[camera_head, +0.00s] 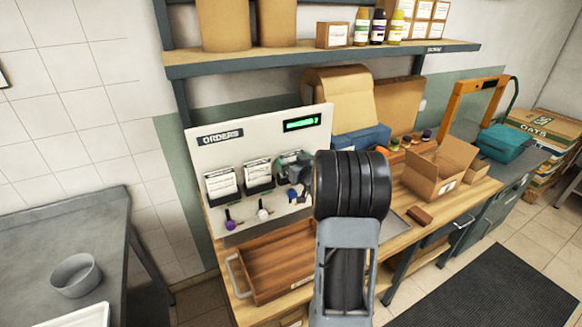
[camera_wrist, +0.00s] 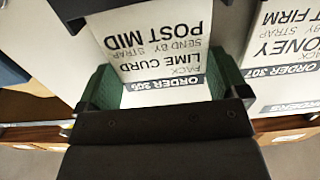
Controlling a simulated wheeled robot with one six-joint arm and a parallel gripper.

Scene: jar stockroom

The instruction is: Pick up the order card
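The order card (camera_wrist: 160,65) appears upside down in the wrist view, white with a dark header band, reading ORDER with a number and LIME CURD. It sits in the right-hand holder of the white orders board (camera_head: 262,150). My gripper (camera_wrist: 165,85) has its two green-padded fingers apart, one at each side of the card's header end. Whether the pads touch the card's edges cannot be told. In the head view my gripper (camera_head: 292,162) is at that right-hand holder, and my arm partly hides it.
Two more cards stand on the board, the left one (camera_head: 221,182) and the middle one (camera_head: 257,171). Small knobs (camera_head: 263,213) stick out below them. A wooden tray (camera_head: 275,262) lies beneath on the bench. An open cardboard box (camera_head: 437,172) stands to the right.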

